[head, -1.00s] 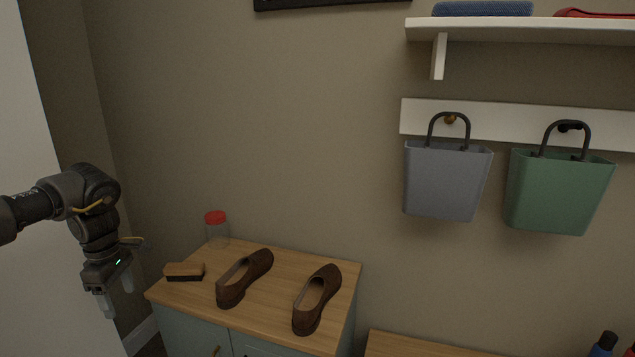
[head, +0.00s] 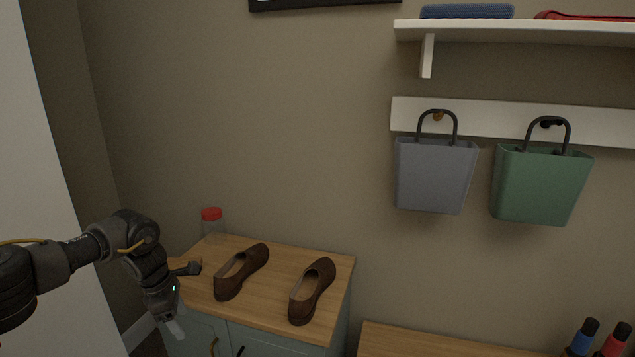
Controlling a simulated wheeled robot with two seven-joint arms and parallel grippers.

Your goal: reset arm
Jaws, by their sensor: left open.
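My left arm comes in from the left in the head view. Its gripper (head: 176,327) points down in front of the left edge of the wooden-topped cabinet (head: 270,312). The gripper is open, and nothing shows between its fingers. The arm hides most of the brush on the cabinet's left side. My right gripper is not in view.
Two brown shoes (head: 243,272) (head: 313,291) and a red-lidded jar (head: 212,222) stand on the cabinet. A grey bin (head: 434,178) and a green bin (head: 540,188) hang from a white rail under a shelf (head: 520,32).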

